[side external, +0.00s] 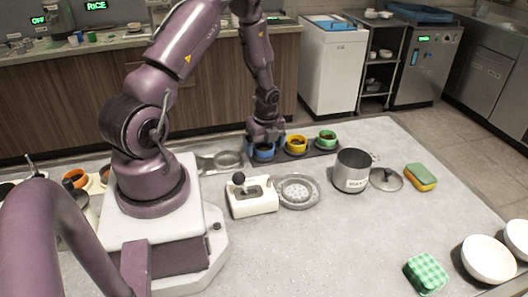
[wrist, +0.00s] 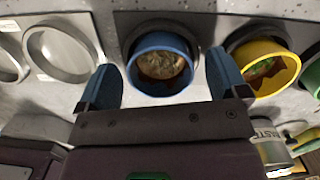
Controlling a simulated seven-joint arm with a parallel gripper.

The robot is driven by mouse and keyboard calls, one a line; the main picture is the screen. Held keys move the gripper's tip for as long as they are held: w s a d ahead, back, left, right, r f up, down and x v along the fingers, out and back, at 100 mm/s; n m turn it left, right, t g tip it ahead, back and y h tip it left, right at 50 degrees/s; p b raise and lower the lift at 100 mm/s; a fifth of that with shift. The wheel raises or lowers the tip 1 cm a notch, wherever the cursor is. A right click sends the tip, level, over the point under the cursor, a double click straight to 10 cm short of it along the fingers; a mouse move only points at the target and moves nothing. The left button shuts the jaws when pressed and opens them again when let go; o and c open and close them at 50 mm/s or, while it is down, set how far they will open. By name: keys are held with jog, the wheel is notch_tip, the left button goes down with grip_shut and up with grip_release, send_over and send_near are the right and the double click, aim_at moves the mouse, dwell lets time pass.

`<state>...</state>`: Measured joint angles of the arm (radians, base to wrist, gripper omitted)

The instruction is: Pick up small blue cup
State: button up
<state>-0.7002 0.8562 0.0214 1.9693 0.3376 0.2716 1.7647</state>
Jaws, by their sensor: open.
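In the wrist view the blue cup (wrist: 160,66) holds something brownish. My gripper (side external: 264,138) is low over the blue cup in the side view. In the wrist view my gripper (wrist: 165,82) is open, with one blue fingertip on each side of the cup. A small gap shows between each fingertip and the cup wall. Whether the tips reach below the rim is hard to tell.
A yellow cup (side external: 296,145) stands close to the right, with a green cup (side external: 326,139) beyond it. Empty round wells (wrist: 62,52) lie on the other side. A steel pot (side external: 351,170) and a white lever device (side external: 252,196) stand nearer on the counter.

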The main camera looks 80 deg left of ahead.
jog(key=c, duration=1)
jog(key=shift+o, duration=0.2)
jog(key=shift+r, duration=0.1)
jog(key=shift+r, duration=0.55)
jog(key=s+d+r, duration=0.9)
jog(key=s+r, duration=0.1)
jog(key=r, duration=0.1)
jog(key=shift+d+r, duration=0.35)
jog(key=shift+d, duration=0.05)
